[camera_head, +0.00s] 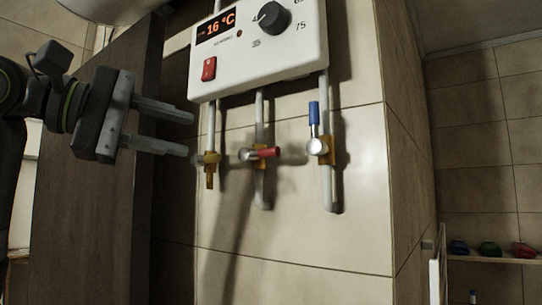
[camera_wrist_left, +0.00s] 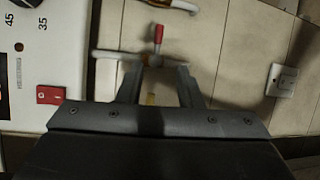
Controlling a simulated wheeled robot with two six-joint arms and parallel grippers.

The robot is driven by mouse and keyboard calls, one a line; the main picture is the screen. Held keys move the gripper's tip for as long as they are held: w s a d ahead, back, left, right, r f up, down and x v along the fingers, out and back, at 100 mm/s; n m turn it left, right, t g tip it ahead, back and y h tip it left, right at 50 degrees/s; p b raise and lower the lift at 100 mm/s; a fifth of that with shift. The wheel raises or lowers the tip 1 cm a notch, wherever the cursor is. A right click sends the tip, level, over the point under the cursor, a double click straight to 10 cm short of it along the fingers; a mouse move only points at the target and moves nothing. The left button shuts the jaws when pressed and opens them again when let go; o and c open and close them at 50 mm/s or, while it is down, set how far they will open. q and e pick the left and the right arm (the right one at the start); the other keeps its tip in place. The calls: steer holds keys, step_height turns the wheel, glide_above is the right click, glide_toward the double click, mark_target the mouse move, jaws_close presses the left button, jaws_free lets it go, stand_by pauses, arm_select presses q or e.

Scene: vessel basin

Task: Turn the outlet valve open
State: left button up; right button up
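A valve with a red lever (camera_head: 264,153) sits on the middle pipe under the white heater; its lever lies crosswise to the pipe. A valve with a blue lever (camera_head: 314,113) sits on the right pipe, its lever pointing up along the pipe. No label shows which is the outlet. My left gripper (camera_head: 190,134) is open and empty, left of both valves, its fingers pointing right near the brass fitting (camera_head: 209,160) on the left pipe. In the left wrist view the red lever (camera_wrist_left: 158,36) shows beyond the open fingers (camera_wrist_left: 160,83). My right gripper is not in view.
The white heater (camera_head: 285,60) hangs above the valves, with a red switch (camera_head: 209,69), a dial and a 16 °C display. A dark panel (camera_head: 95,210) stands at the left. A wall plate (camera_wrist_left: 282,80) shows in the wrist view. Tiled wall below the pipes is clear.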

mark_target(257, 152)
arm_select(q)
steer(key=shift+t+y, duration=0.3)
steer(key=p+x, duration=0.2)
steer(key=x, duration=0.3)
steer(key=p+x, duration=0.2)
steer(key=x, duration=0.3)
steer(key=p+x, duration=0.2)
steer(key=x, duration=0.3)
steer(key=shift+w+r, duration=0.1)
steer(key=shift+r, duration=0.3)
steer(key=shift+w+d+f+p, duration=0.2)
steer(key=shift+w+d+p, duration=0.1)
steer(key=shift+d, duration=0.25)
steer(key=shift+a, duration=0.1)
steer(key=shift+c, duration=0.3)
jaws_close()
